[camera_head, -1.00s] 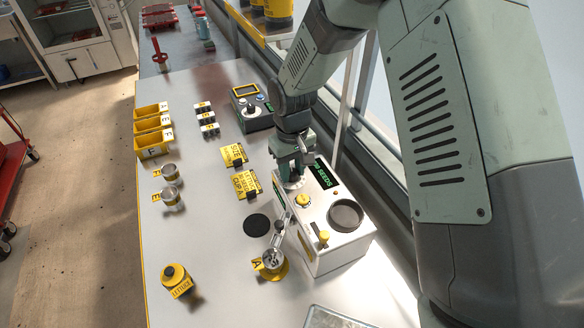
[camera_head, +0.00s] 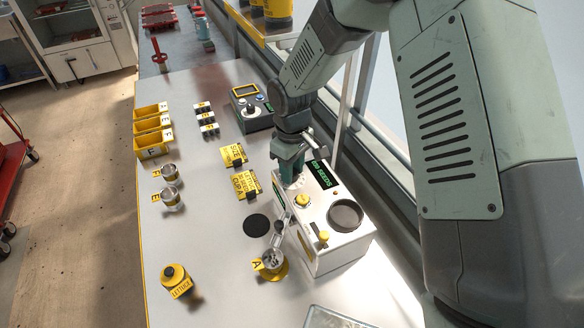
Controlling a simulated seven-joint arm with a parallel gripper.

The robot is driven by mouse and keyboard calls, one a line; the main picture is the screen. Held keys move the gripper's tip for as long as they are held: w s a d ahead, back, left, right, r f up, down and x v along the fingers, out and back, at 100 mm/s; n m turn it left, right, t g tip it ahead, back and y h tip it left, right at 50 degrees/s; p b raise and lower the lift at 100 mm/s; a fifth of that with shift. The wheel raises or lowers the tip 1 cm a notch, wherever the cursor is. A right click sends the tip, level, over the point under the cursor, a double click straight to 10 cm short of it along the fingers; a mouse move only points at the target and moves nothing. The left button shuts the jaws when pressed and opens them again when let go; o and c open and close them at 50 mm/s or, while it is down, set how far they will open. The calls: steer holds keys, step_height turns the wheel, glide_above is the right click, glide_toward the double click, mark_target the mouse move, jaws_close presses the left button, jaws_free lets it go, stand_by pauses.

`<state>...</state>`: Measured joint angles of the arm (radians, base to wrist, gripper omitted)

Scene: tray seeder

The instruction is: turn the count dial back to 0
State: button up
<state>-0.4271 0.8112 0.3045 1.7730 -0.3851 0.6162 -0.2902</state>
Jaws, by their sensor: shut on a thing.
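The seed counter (camera_head: 335,255) is a white box on the table with a dark round opening, a yellow knob (camera_head: 303,201), and a green display (camera_head: 325,174) whose lettering ends in "SEEDS". The count dial (camera_head: 292,184) is at the counter's far left corner, mostly hidden under my gripper, with only a pale rim showing. My gripper (camera_head: 290,172) points down over the dial and is shut on it. The dial's setting cannot be read.
A metal cup marked A (camera_head: 270,264) stands under the counter's chute. Yellow cards (camera_head: 246,184), two metal cups (camera_head: 171,198), yellow bins (camera_head: 152,140), a lettuce jar (camera_head: 177,281) and a grey device (camera_head: 252,106) stand around.

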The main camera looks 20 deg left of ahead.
steer(key=o, duration=1)
steer(key=shift+o, duration=0.2)
step_height(320, 180, up, 11)
